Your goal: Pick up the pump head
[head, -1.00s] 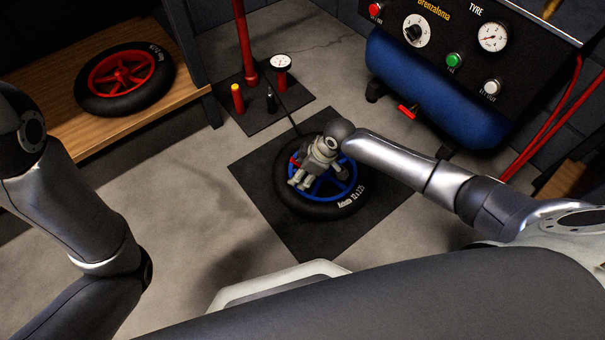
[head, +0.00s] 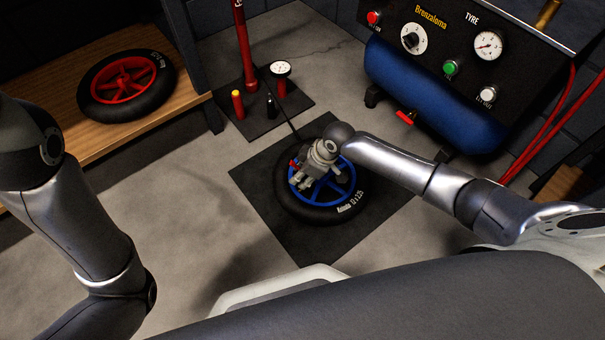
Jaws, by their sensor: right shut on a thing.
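A wheel with a blue rim and black tyre (head: 352,206) lies flat on a dark mat. My right gripper (head: 299,183) is over the left part of this wheel, its fingers pointing down and left. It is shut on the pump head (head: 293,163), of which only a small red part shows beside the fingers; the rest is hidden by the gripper. A thin black hose (head: 287,117) runs from the pump to the gripper. The red floor pump (head: 243,45) stands behind, with a round white gauge (head: 281,68). My left arm shows at the left, but its gripper is out of view.
A wooden bench (head: 189,99) at the left bears a red-rimmed wheel (head: 160,92). A blue compressor (head: 415,85) with a panel of knobs and gauges stands at the back right. The dark mat (head: 265,205) has bare margins, and grey floor (head: 180,200) is clear to its left.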

